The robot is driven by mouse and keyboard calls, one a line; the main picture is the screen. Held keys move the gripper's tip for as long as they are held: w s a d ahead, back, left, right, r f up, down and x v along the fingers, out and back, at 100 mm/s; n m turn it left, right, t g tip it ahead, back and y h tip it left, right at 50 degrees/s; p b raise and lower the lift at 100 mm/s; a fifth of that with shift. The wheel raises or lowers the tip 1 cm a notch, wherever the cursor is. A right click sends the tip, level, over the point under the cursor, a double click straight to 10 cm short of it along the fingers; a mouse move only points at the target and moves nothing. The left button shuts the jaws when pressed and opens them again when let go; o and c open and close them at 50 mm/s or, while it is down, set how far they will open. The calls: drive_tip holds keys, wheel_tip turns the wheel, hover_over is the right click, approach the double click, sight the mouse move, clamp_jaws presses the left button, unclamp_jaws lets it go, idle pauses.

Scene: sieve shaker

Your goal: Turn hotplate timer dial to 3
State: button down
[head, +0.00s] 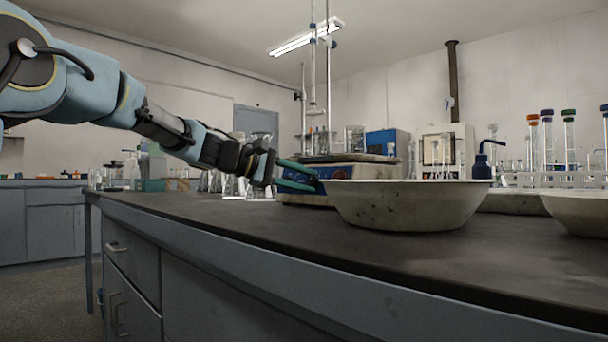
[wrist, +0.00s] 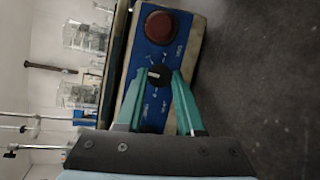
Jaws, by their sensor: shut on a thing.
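A small black dial (wrist: 154,77) with a white pointer mark sits lower on that panel. My gripper (head: 317,179) reaches the panel from the left. In the wrist view its teal fingers (wrist: 160,77) are closed around the small dial, one on each side. The marks around the dial are too small to read.
A large pale bowl (head: 408,204) stands close to the right of the hotplate and my gripper. Glassware (head: 354,138) stands on and behind the hotplate. A test tube rack (head: 550,180) is at the right. The front of the dark bench (head: 250,222) is clear.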

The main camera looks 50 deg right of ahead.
drive_tip(key=m+y+p, duration=0.1)
drive_tip(key=m, duration=0.1)
drive_tip(key=m+p, duration=0.1)
drive_tip(key=m, duration=0.1)
drive_tip(key=shift+r+m+y+p, duration=0.3)
drive_tip(key=shift+r+y+p, duration=0.05)
drive_tip(key=shift+y, duration=0.05)
drive_tip(key=shift+d+m+t+y+p, duration=0.1)
drive_tip(key=shift+m+t+y+p, duration=0.3)
drive_tip(key=shift+m, duration=0.45)
drive_tip(key=shift+m+t+y+p, duration=0.1)
drive_tip(key=shift+m+t+p, duration=0.2)
drive_tip(key=shift+m+p, duration=0.45)
drive_tip(key=shift+f+m, duration=0.1)
drive_tip(key=shift+m, duration=0.2)
drive_tip(key=c, duration=0.5)
unclamp_jaws()
drive_tip(key=p+v, duration=0.1)
drive_tip(key=v, duration=0.9)
drive_tip(key=shift+a+r+p, duration=0.3)
drive_tip(key=shift+p, duration=0.1)
